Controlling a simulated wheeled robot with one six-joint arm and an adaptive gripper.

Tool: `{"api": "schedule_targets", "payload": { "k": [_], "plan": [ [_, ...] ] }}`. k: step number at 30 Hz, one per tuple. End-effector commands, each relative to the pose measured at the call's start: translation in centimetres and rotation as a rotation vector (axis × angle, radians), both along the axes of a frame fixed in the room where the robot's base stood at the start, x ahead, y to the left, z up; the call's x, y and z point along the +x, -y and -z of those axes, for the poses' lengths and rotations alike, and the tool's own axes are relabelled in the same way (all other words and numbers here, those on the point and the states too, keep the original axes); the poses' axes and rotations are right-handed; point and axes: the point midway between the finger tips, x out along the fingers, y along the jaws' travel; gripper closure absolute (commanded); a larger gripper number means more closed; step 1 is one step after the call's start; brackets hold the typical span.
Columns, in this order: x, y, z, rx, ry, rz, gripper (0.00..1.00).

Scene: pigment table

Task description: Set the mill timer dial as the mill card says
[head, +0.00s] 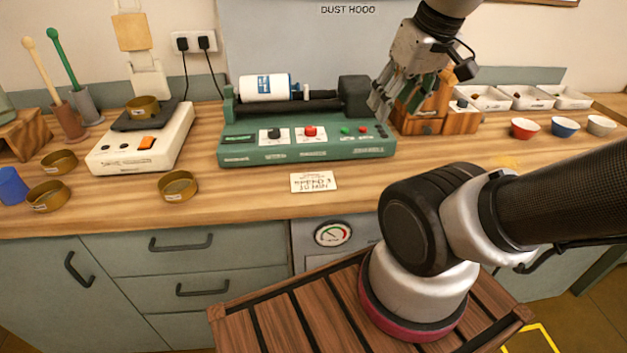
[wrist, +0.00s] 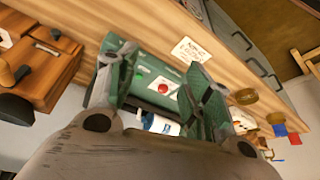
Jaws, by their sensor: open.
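The green mill (head: 300,152) stands on the wooden counter with a white jar (head: 264,87) on its rollers. Its front panel has a black dial (head: 274,134) and a red dial (head: 309,131), each on a white plate; their settings are too small to read. The mill card (head: 313,182) lies flat in front and seems to read speed 3, 10 min. My gripper (head: 380,106) is open and empty, above the mill's right end, apart from the dials. In the wrist view the red dial (wrist: 163,89) shows between the open fingers (wrist: 157,86); the black dial is hidden there.
Green and red buttons (head: 363,131) sit right of the dials. A wooden drawer box (head: 428,112) stands close right of the mill. A scale (head: 142,140) and brass pans (head: 177,186) are at left. Small bowls (head: 565,127) and white trays are at right. The counter before the mill is mostly clear.

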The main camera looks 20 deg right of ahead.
Motion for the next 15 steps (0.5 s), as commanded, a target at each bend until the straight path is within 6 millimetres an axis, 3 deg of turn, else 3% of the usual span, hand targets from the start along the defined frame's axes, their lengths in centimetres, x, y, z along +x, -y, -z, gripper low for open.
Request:
{"api": "schedule_targets", "payload": {
  "k": [4,7,15],
  "plan": [
    [0.7,-0.4,1.6,-0.001,-0.081,-0.02,0.5],
    [2.8,-1.0,2.6,-0.004,-0.168,-0.042,0.5],
    [12.6,-3.4,5.8,-0.05,-0.364,-0.25,0.5]
  ]
}}
